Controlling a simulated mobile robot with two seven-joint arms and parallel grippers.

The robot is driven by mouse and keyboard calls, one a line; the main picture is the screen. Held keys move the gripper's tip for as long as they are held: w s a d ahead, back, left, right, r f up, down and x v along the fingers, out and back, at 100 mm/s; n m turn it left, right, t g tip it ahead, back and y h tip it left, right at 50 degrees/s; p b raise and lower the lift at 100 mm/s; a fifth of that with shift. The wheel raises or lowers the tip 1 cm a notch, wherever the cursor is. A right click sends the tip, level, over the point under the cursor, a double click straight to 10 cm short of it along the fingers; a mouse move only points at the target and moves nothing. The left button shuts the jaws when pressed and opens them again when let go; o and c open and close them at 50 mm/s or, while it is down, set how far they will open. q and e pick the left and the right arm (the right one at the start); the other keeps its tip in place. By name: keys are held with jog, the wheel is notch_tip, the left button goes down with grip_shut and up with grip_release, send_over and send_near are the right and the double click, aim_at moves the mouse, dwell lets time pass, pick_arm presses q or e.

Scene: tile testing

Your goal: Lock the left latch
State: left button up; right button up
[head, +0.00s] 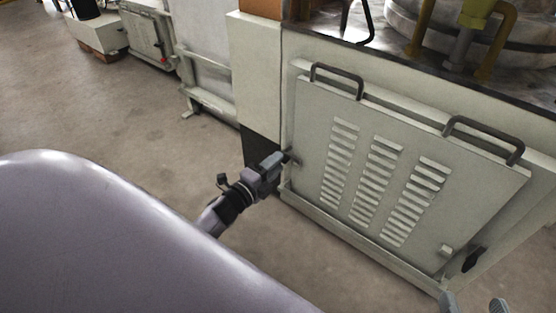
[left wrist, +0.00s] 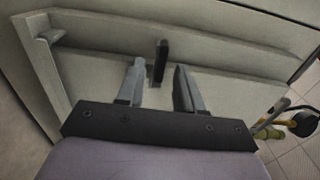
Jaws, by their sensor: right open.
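The pale louvred panel (head: 314,150) is set in the front of a machine. The left latch (head: 291,157) is a small dark piece at the panel's left edge. In the left wrist view the latch (left wrist: 160,62) is a dark upright bar between the fingertips, apart from both. My left gripper (head: 276,162) is at the latch; its fingers are spread in the left wrist view (left wrist: 158,72). In the head view the gripper's body partly hides the latch. My right gripper (head: 474,306) shows only as two separated fingertips at the bottom right edge, below the panel.
Two dark handles, one left (head: 337,78) and one right (head: 484,136), stick out along the panel's top. Open floor (head: 130,110) lies to the left.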

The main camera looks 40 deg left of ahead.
pick_arm(q)
jog(key=s+p, duration=0.1)
jog(key=s, duration=0.4)
jog(key=shift+s+a, duration=0.15)
jog(key=shift+a, duration=0.05)
pick_arm(e)
jog(key=shift+w+a+f+m+g, duration=0.25)
jog(key=shift+w+a+m+g, duration=0.15)
jog(key=shift+a, duration=0.15)
jog(key=shift+s+r, duration=0.1)
jog(key=shift+r, duration=0.05)
